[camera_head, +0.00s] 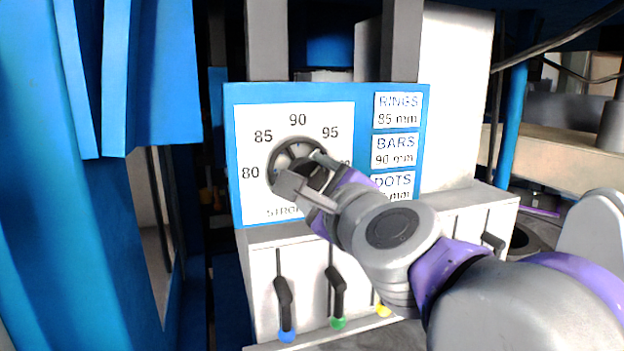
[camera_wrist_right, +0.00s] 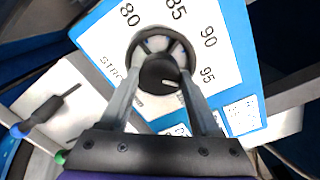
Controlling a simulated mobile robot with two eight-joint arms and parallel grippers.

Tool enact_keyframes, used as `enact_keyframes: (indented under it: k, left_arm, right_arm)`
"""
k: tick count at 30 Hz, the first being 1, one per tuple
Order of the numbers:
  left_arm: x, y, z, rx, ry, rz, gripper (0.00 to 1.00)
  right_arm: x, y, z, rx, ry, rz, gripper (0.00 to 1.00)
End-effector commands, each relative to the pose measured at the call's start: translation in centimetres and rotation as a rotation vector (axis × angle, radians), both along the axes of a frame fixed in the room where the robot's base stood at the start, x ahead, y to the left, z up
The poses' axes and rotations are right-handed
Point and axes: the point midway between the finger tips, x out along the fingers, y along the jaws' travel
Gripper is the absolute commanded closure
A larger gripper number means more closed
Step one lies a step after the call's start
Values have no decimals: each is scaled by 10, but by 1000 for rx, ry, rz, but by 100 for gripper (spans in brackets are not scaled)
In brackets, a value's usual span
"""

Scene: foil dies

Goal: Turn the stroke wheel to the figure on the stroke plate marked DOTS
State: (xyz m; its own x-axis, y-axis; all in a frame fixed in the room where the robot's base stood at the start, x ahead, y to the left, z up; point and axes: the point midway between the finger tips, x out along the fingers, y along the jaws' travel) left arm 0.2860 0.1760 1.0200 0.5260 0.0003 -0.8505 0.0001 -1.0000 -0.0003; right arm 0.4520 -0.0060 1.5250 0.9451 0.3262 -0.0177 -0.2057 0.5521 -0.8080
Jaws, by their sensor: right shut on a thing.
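The stroke wheel (camera_head: 284,150) is a dark spoked ring with a hub, on a white dial (camera_head: 252,204) with 80, 85, 90 and 95 showing; a further figure at the right is mostly covered. My right gripper (camera_head: 308,174) is shut on the wheel; in the right wrist view its fingers (camera_wrist_right: 158,82) reach in on both sides of the dark hub. A short white mark (camera_wrist_right: 172,84) shows on the hub; which figure it points at I cannot tell. The stroke plate marked DOTS (camera_head: 393,181) is partly behind my arm; its figure ends in "5 mm", its start hidden. My left gripper is out of view.
Plates RINGS 85 mm (camera_head: 398,110) and BARS 90 mm (camera_head: 395,151) sit above DOTS on the blue panel (camera_head: 290,92). Below are levers with blue (camera_head: 287,336), green (camera_head: 338,323) and yellow (camera_head: 383,310) knobs. A large blue frame (camera_head: 60,200) stands left.

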Motion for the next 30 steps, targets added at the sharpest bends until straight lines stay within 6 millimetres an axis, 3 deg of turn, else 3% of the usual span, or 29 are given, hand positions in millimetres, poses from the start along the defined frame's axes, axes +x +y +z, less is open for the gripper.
enact_keyframes:
  k: [2, 3, 7, 19, 30]
  left_arm:
    - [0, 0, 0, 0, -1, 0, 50]
    - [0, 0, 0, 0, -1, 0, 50]
    - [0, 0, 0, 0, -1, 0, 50]
    - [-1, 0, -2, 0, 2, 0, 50]
    - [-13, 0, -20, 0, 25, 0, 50]
  right_arm:
    - [0, -1, 2, 0, -3, -3, 92]
    - [0, -1, 2, 0, -3, -3, 31]
    - [0, -1, 1, 0, -2, -3, 8]
    - [-7, -3, 0, -1, 0, 0, 6]
    - [-73, -25, -2, 0, 2, 0, 6]
